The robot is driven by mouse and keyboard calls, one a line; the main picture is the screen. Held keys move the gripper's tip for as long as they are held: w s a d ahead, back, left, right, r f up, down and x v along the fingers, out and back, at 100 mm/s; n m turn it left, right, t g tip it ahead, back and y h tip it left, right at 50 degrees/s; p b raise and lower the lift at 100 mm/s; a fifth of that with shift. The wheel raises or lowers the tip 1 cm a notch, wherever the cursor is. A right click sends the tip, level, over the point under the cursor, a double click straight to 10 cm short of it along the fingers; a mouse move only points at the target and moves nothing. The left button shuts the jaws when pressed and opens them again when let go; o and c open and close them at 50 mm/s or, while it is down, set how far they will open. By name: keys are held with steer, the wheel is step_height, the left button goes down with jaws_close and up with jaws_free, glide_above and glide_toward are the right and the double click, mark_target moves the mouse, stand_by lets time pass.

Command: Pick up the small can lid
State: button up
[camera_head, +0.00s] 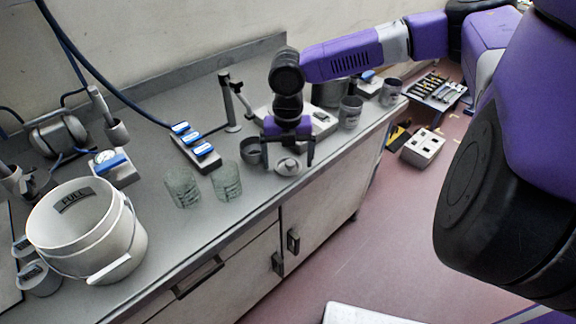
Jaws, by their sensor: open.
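A small pale round piece that looks like the can lid (289,168) lies on the grey worktop close to its front edge. My gripper (288,161) points down above it, with its two dark fingers apart, one to the left and one to the right of the lid. The gripper appears empty. I cannot tell how much height is left between the fingertips and the lid, or whether they touch it.
A small grey cup (250,152) stands just left of the gripper. Two glass beakers (227,182) (182,188) stand further left, near a white bucket (88,230). A blue-topped block (195,148) lies behind. Grey cans (350,112) (391,92) stand to the right.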

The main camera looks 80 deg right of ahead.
steer(key=shift+f, duration=0.3)
steer(key=c, duration=1.4)
steer(key=shift+r, duration=0.1)
